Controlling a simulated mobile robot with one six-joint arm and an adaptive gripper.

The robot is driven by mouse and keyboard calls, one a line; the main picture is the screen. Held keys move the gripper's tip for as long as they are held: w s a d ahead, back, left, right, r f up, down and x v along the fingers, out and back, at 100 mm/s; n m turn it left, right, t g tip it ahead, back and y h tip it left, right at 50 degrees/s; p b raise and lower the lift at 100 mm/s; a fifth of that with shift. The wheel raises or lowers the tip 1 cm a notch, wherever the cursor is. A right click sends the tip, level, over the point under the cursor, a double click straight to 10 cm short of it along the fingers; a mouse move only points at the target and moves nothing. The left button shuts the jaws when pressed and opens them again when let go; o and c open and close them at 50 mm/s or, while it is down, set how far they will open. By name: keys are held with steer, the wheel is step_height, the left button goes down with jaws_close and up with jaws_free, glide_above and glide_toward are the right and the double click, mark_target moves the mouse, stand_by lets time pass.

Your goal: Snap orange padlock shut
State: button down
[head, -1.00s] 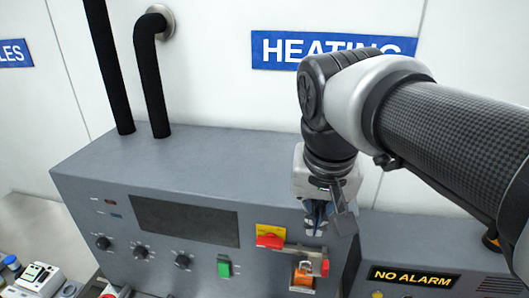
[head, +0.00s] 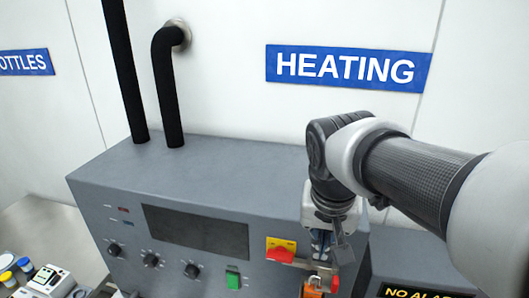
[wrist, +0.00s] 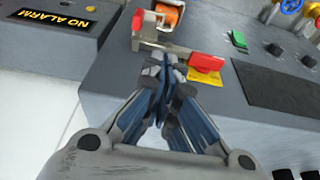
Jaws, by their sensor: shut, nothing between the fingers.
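The orange padlock (head: 312,289) hangs at the bottom edge of the head view, below a red-tipped metal hasp bar (head: 305,264) on the grey cabinet front. In the wrist view the padlock (wrist: 168,14) shows at the top, partly cut off by the frame edge. I cannot tell whether its shackle is shut. My gripper (head: 321,250) is above the padlock, close to the hasp bar. In the wrist view my gripper (wrist: 163,62) has its fingertips together with nothing between them, near the hasp bar and apart from the padlock.
A red handle (head: 280,254) on a yellow plate sits left of the hasp. A green switch (head: 233,280) and black knobs (head: 192,271) are further left on the cabinet (head: 130,185). A NO ALARM display (head: 410,291) is at right.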

glide_above(314, 284)
step_height(314, 284, down, 7)
steer(key=shift+r, duration=0.1)
steer(key=shift+s, duration=0.1)
step_height(314, 284, down, 3)
steer(key=shift+r+b, duration=0.2)
steer(key=shift+b, duration=1.05)
steer(key=shift+r, duration=0.15)
steer(key=shift+r+p, duration=0.25)
steer(key=shift+p, duration=0.1)
steer(key=d+p+v, duration=0.1)
steer(key=p+v, duration=0.2)
steer(key=v, duration=1)
steer(key=shift+w+a+r, duration=0.3)
steer(key=shift+w+a, duration=0.05)
steer(key=shift+w, duration=0.05)
